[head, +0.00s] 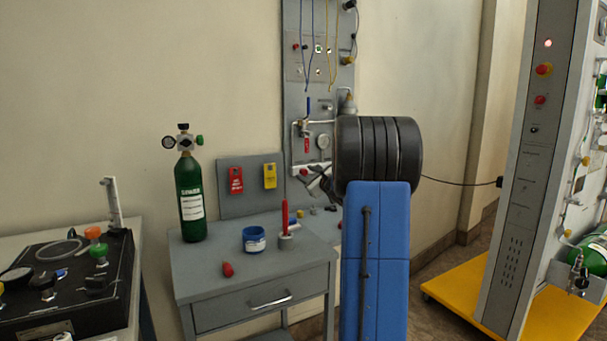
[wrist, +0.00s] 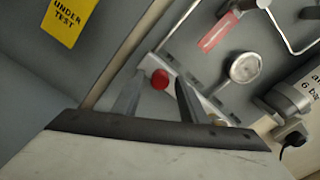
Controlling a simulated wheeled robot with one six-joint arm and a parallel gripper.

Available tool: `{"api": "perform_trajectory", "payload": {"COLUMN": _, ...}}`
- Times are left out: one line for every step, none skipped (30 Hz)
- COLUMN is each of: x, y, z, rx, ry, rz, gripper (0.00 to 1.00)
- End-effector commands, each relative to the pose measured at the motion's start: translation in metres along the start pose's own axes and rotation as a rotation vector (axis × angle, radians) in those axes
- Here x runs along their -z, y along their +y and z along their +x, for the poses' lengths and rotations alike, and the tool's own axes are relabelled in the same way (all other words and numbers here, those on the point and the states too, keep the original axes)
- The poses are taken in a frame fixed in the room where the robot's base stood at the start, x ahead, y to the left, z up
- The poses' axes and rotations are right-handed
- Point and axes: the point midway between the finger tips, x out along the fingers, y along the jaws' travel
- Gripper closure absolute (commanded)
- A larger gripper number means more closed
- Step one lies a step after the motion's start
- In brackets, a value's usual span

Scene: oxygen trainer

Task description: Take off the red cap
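The red cap (wrist: 160,79) is a small round red end on a pale fitting low on the grey wall panel. In the wrist view it shows between the fingertips of my gripper (wrist: 161,85). The fingers are apart, with a gap on each side of the cap, and I see no contact. In the head view a small red spot (head: 303,172) shows beside my gripper (head: 316,182), near the foot of the panel. My dark wrist and blue arm hide part of this area.
A gauge (wrist: 244,68) and a red tag (wrist: 218,32) are close by on the panel. The grey cabinet (head: 205,275) bears a green cylinder (head: 191,195), a blue tub (head: 254,239), a red-handled tool (head: 285,217) and a loose red piece (head: 228,269).

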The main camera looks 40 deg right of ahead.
Motion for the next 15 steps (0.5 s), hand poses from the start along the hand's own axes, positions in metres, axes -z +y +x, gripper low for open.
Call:
{"api": "perform_trajectory", "payload": {"x": 0.0000, "y": 0.0000, "z": 0.0000, "rx": 0.000, "ry": 0.000, "rz": 0.000, "gripper": 0.73}}
{"api": "perform_trajectory", "payload": {"x": 0.0000, "y": 0.0000, "z": 0.0000, "rx": 0.000, "ry": 0.000, "rz": 0.000, "gripper": 0.80}}
{"api": "perform_trajectory", "payload": {"x": 0.0001, "y": 0.0000, "z": 0.0000, "rx": 0.000, "ry": 0.000, "rz": 0.000, "gripper": 0.90}}
{"api": "perform_trajectory", "payload": {"x": 0.0001, "y": 0.0000, "z": 0.0000, "rx": 0.000, "ry": 0.000, "rz": 0.000, "gripper": 0.97}}
{"api": "perform_trajectory", "payload": {"x": 0.0001, "y": 0.0001, "z": 0.0000, "rx": 0.000, "ry": 0.000, "rz": 0.000, "gripper": 1.00}}
{"api": "perform_trajectory", "payload": {"x": 0.0001, "y": 0.0001, "z": 0.0000, "rx": 0.000, "ry": 0.000, "rz": 0.000, "gripper": 1.00}}
{"api": "perform_trajectory", "payload": {"x": 0.0001, "y": 0.0001, "z": 0.0000, "rx": 0.000, "ry": 0.000, "rz": 0.000, "gripper": 1.00}}
{"api": "perform_trajectory", "payload": {"x": 0.0001, "y": 0.0001, "z": 0.0000, "rx": 0.000, "ry": 0.000, "rz": 0.000, "gripper": 1.00}}
{"api": "perform_trajectory", "payload": {"x": 0.0001, "y": 0.0001, "z": 0.0000, "rx": 0.000, "ry": 0.000, "rz": 0.000, "gripper": 1.00}}
{"api": "perform_trajectory", "payload": {"x": 0.0001, "y": 0.0001, "z": -0.0001, "rx": 0.000, "ry": 0.000, "rz": -0.002, "gripper": 1.00}}
{"api": "perform_trajectory", "payload": {"x": 0.0001, "y": 0.0001, "z": -0.0001, "rx": 0.000, "ry": 0.000, "rz": -0.008, "gripper": 1.00}}
{"api": "perform_trajectory", "payload": {"x": 0.0002, "y": 0.0002, "z": -0.0001, "rx": 0.000, "ry": 0.000, "rz": -0.023, "gripper": 1.00}}
{"api": "perform_trajectory", "payload": {"x": 0.0002, "y": 0.0002, "z": -0.0001, "rx": 0.000, "ry": 0.000, "rz": -0.042, "gripper": 1.00}}
{"api": "perform_trajectory", "payload": {"x": 0.0002, "y": 0.0002, "z": -0.0001, "rx": 0.000, "ry": 0.000, "rz": -0.065, "gripper": 1.00}}
{"api": "perform_trajectory", "payload": {"x": 0.0002, "y": 0.0002, "z": -0.0001, "rx": 0.000, "ry": 0.000, "rz": -0.102, "gripper": 1.00}}
